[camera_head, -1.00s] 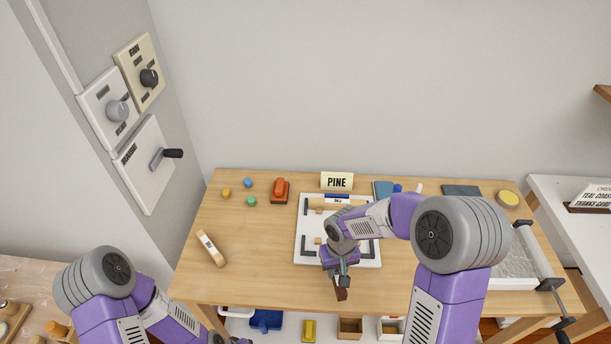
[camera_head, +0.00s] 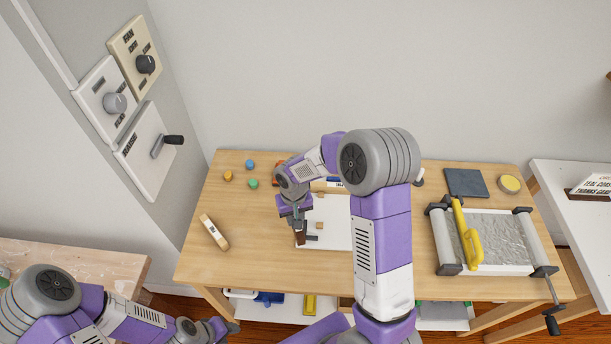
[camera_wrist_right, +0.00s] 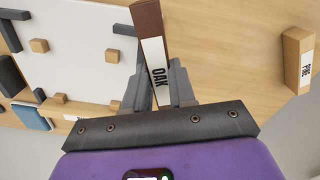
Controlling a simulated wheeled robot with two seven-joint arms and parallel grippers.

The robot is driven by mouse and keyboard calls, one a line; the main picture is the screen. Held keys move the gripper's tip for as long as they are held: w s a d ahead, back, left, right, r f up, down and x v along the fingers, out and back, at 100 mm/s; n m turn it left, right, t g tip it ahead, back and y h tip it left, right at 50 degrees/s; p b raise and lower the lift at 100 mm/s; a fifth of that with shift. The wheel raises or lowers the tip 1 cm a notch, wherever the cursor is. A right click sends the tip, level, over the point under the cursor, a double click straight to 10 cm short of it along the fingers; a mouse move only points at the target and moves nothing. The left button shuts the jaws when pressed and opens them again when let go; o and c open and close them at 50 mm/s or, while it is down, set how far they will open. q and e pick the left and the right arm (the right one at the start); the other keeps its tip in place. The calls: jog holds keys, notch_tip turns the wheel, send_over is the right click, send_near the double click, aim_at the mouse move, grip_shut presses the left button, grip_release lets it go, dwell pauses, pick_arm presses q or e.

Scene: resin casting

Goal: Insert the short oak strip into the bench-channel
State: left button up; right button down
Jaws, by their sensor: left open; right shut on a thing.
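The short oak strip, dark brown with a white OAK label (camera_wrist_right: 157,62), is held in my right gripper (camera_wrist_right: 160,88). In the head view the strip (camera_head: 300,238) points down from my right gripper (camera_head: 297,218), at the left edge of the white board (camera_head: 338,236). In the wrist view it is beside the board (camera_wrist_right: 75,45), and I cannot tell whether it touches it. My left gripper (camera_head: 228,328) is open and empty, low in front of the bench.
A pale PINE strip (camera_head: 213,233) lies on the bench to the left; it also shows in the wrist view (camera_wrist_right: 297,60). A roller tray (camera_head: 500,245) with a yellow-handled tool (camera_head: 466,236) stands at the right. My right arm covers part of the board.

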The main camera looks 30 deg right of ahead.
pick_arm(q)
notch_tip(320, 180, up, 10)
jog(key=p, duration=0.8)
pick_arm(e)
jog(key=w+d+r+m, duration=0.4)
jog(key=w+d, duration=0.1)
jog(key=d, duration=0.4)
pick_arm(q)
jog(key=shift+d, duration=0.1)
jog(key=shift+f+b, duration=1.7)
jog(key=shift+f, duration=0.1)
pick_arm(e)
jog(key=shift+f, duration=2.05)
pick_arm(q)
jog(key=shift+f, duration=0.2)
pick_arm(e)
jog(key=shift+f, duration=0.1)
